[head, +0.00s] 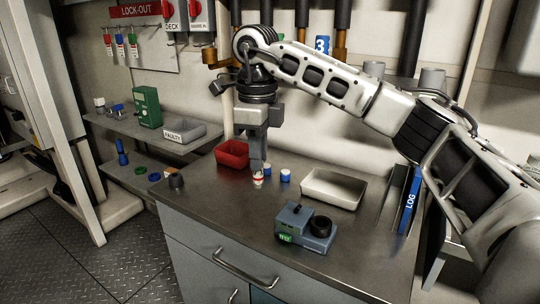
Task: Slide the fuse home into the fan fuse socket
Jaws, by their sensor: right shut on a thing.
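My right gripper (258,169) points straight down over the metal worktop. It is shut on a small white fuse with a red band (258,180), held upright at or just above the worktop. The picture is too small to tell whether the fuse touches the surface. Two similar small cylinders in white and blue, one (286,175) to the right and one (267,169) just behind the fingertips, stand close by. I cannot make out a fan fuse socket in this view. My left gripper is not in view.
A red bin (232,146) and a cream tray (334,203) flank the gripper. A blue-grey tester (292,221) with a green display stands in front. A grey tray marked FAULTY (185,136) is on the left shelf. A LOG binder (409,202) stands right.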

